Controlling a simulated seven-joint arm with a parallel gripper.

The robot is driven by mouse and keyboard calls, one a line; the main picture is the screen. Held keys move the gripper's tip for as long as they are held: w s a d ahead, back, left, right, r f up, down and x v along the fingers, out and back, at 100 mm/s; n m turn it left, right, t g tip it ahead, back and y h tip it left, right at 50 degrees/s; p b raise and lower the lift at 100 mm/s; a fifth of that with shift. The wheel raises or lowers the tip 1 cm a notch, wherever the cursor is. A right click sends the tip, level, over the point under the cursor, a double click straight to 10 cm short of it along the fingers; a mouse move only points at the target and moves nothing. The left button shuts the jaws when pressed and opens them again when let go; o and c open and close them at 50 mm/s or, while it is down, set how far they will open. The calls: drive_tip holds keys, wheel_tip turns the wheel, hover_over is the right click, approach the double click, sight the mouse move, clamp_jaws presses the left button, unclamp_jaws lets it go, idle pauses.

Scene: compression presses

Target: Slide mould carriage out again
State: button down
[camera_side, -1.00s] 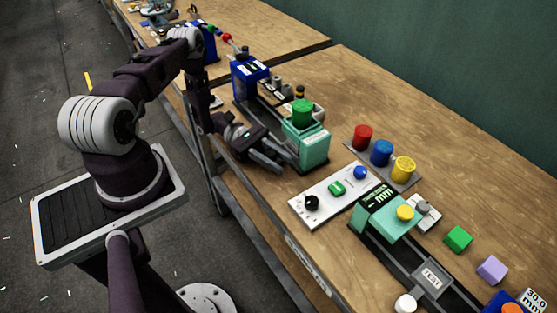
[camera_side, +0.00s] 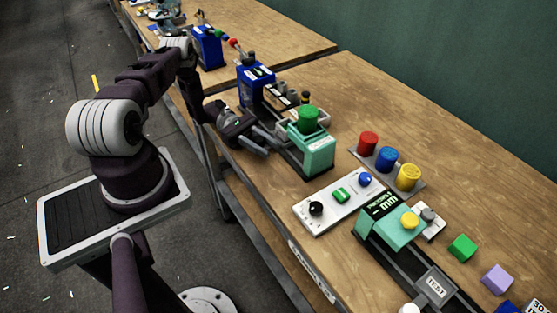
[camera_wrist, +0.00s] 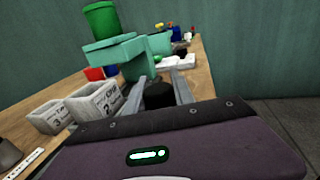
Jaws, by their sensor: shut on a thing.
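The mint-green press (camera_side: 312,155) with a green cylinder (camera_side: 308,118) on top stands on the bench in the side view. It also shows in the wrist view (camera_wrist: 125,55), just past my fingers. My gripper (camera_side: 270,145) is low beside the press, on its left in the side view. In the wrist view my gripper (camera_wrist: 157,85) is shut with a dark round knob (camera_wrist: 158,95) between its fingers, which looks like the mould carriage's handle. The carriage itself is mostly hidden by my fingers and the press, so how far out it sits cannot be told.
A blue press (camera_side: 255,85) stands behind my gripper. Labelled grey bins (camera_wrist: 95,102) sit close beside the press. A white button panel (camera_side: 335,202), red, blue and yellow cylinders (camera_side: 387,160) and a second mint press (camera_side: 390,222) lie to the right.

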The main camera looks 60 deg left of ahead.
sight(260, 139)
drive_tip(key=a, duration=0.3)
drive_tip(key=shift+a, duration=0.3)
drive_tip(key=c, duration=1.1)
unclamp_jaws()
drive_tip(key=shift+o, duration=0.2)
drive_tip(key=v, duration=0.6)
drive_tip(key=shift+a, duration=0.15)
drive_tip(key=shift+s+a, duration=0.15)
drive_tip(key=shift+a, duration=0.2)
